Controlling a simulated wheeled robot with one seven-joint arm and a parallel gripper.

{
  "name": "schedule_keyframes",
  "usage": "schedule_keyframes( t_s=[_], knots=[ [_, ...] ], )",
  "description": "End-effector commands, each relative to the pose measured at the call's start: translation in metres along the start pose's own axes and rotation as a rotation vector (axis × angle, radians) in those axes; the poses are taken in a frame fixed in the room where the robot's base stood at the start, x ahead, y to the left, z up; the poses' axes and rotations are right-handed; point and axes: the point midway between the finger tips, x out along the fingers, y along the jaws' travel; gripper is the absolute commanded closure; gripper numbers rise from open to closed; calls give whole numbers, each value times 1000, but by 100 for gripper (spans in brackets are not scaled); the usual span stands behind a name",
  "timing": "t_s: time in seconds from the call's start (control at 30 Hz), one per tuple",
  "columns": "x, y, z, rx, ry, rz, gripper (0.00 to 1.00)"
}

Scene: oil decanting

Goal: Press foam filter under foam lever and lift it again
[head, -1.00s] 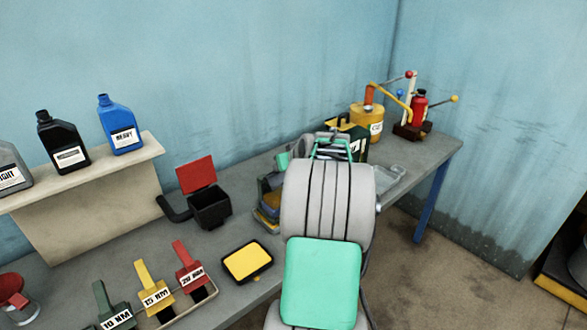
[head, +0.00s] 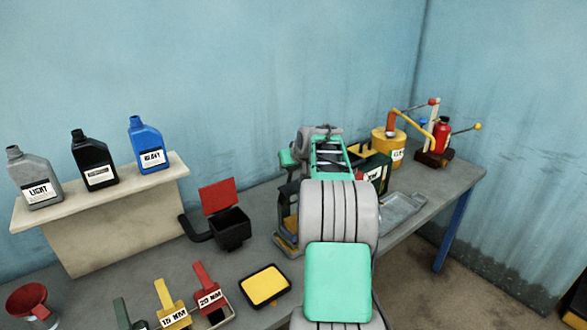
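A yellow pad (head: 265,286) lies in a shallow black tray on the bench, left of my arm; it may be the foam filter, but it has no label. A stand with several levers and coloured knobs (head: 437,155) is at the back right of the bench; I cannot tell which part, if any, is the foam lever. My teal and grey wrist (head: 328,155) is over the middle of the bench. My gripper's fingers are hidden behind my arm, so I cannot see whether they hold anything.
Behind my arm, a partly hidden dark object with a yellow and blue-grey base (head: 287,243) stands on the bench. A black box with a red lid (head: 229,227), labelled levers (head: 208,300), a yellow can (head: 387,147) and a clear tray (head: 402,208) are around. Bottles (head: 148,146) stand on a shelf.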

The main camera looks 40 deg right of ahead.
Motion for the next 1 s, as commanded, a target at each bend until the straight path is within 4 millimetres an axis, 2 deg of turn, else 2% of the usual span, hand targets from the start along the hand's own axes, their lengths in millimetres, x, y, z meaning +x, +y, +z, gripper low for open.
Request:
schedule_keyframes(
  t_s=[0.6,0.63,0.87,1.0],
  knots=[
    [5,-3,6,1,-11,-8,100],
    [5,-3,6,1,-11,-8,62],
    [4,0,5,3,-8,-4,43],
    [3,2,4,4,-6,-1,43]
  ],
)
